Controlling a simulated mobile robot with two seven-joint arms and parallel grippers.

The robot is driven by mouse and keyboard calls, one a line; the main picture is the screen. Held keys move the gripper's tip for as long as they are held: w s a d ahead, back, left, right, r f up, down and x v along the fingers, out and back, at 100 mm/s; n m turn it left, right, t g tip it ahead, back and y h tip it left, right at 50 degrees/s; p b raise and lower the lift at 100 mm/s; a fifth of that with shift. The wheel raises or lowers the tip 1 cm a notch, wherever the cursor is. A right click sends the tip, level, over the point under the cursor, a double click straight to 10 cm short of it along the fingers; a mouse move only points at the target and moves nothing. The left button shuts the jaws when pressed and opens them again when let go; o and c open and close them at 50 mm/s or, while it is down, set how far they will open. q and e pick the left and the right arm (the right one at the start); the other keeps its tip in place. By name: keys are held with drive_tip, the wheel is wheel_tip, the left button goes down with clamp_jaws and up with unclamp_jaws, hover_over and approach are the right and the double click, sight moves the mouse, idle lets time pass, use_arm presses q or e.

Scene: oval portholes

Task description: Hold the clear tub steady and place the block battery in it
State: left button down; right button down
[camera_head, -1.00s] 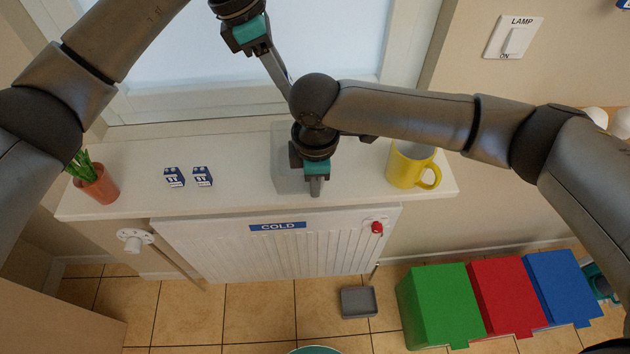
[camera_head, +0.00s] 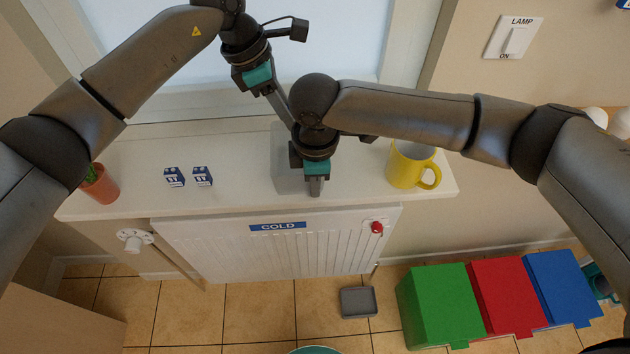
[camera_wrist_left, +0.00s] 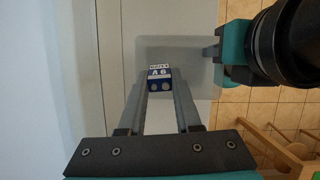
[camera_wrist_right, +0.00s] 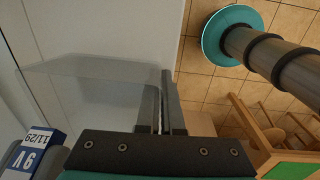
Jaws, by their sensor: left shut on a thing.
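The clear tub (camera_head: 286,178) stands on the white sill, seen faintly through its walls. It also shows in the left wrist view (camera_wrist_left: 180,46) and right wrist view (camera_wrist_right: 90,85). My right gripper (camera_head: 315,186) is at the tub's right side, its fingers (camera_wrist_right: 162,103) nearly together on the tub's wall. My left gripper (camera_wrist_left: 160,85) is shut on a blue and white block battery (camera_wrist_left: 160,75), above the tub. In the head view, my right arm hides that battery. A block battery marked 9V (camera_wrist_right: 34,152) shows close up in the right wrist view.
Two more block batteries (camera_head: 174,177) (camera_head: 202,176) stand on the sill (camera_head: 235,195), left of the tub. A potted plant (camera_head: 101,185) is at the left end, a yellow mug (camera_head: 411,166) at the right. A radiator (camera_head: 280,250) is below.

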use_arm(q)
drive_tip(key=shift+f, duration=2.5)
drive_tip(key=c, duration=0.5)
unclamp_jaws()
drive_tip(key=shift+r, duration=0.1)
drive_tip(key=v, duration=1.2)
